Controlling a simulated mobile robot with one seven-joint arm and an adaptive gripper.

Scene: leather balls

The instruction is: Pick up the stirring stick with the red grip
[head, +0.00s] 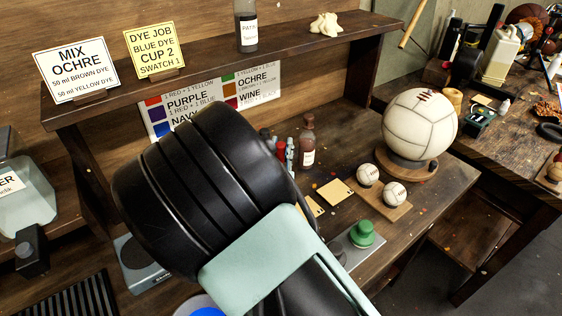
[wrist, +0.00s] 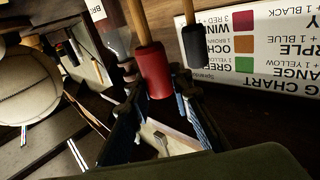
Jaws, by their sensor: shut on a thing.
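The stirring stick with the red grip (wrist: 155,73) shows in the wrist view, its pale wooden shaft running up out of the picture. My gripper (wrist: 158,100) has its dark fingers on either side of the red grip and is shut on it. A second stick with a black grip (wrist: 196,46) is just right of it, close to the right finger. In the head view my arm hides most of the gripper and sticks; only small red and bluish parts show past the arm, beside the brown bottle.
A brown bottle (head: 307,143) stands close to the gripper. Two small balls (head: 368,174) rest on a wooden stand, with a large white ball (head: 418,122) behind. A green knob (head: 362,232) is in front. The color chart (head: 212,100) and shelf (head: 205,73) are at the back.

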